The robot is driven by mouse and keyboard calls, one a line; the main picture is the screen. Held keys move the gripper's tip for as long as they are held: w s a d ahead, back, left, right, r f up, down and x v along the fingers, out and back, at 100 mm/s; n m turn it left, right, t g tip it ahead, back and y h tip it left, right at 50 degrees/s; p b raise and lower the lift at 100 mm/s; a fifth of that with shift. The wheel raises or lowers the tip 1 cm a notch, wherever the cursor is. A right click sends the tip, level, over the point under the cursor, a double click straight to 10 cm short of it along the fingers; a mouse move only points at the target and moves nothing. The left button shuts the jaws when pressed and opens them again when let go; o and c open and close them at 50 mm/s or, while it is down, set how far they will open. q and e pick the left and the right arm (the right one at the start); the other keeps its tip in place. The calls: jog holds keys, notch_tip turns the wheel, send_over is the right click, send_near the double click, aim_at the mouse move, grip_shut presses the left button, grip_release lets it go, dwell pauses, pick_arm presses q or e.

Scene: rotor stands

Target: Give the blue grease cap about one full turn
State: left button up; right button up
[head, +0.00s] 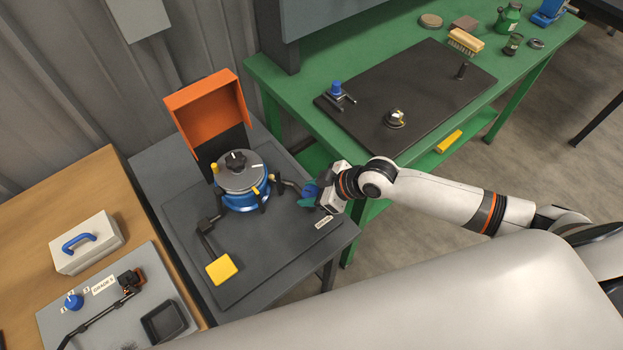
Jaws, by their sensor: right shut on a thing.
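A small blue cap (336,86) sits upright on a dark metal bracket on the black mat of the green bench; it looks like the grease cap. My right gripper (309,192) is well away from it, low over the grey table's right side. It is shut at the end of a dark bent handle (287,185) that reaches out from the blue-based rotor stand (240,198). The fingers hide the handle's end. My left gripper is not in view.
An orange open-fronted box (204,101) stands behind the rotor stand. A yellow pad (221,269) on a dark arm is in front of it. The left panel holds a blue knob (73,300) and a black tray (165,322). The green bench (400,36) carries a brush and bottles.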

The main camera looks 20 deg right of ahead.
jog(key=m+h+p, duration=0.1)
jog(key=p, duration=0.1)
jog(key=m+t+h+p, duration=0.1)
jog(key=m+p, duration=0.1)
jog(key=m+t+p, duration=0.1)
jog(key=p, duration=0.1)
jog(key=shift+s+a+r+m+h, duration=0.1)
jog(key=shift+a+r+m+h, duration=0.05)
jog(key=shift+r+m+h, duration=0.2)
jog(key=shift+f+m+t+h+p, duration=0.15)
jog(key=shift+m+t+h+p, duration=0.35)
jog(key=shift+m+h+p, duration=0.4)
jog(key=m, duration=0.1)
jog(key=m+h, duration=0.1)
jog(key=shift+f+m+t+h, duration=0.2)
jog(key=shift+m+t+h, duration=0.05)
jog(key=shift+m+t, duration=0.1)
jog(key=shift+m+h, duration=1)
jog(key=shift+m, duration=0.2)
jog(key=o, duration=1)
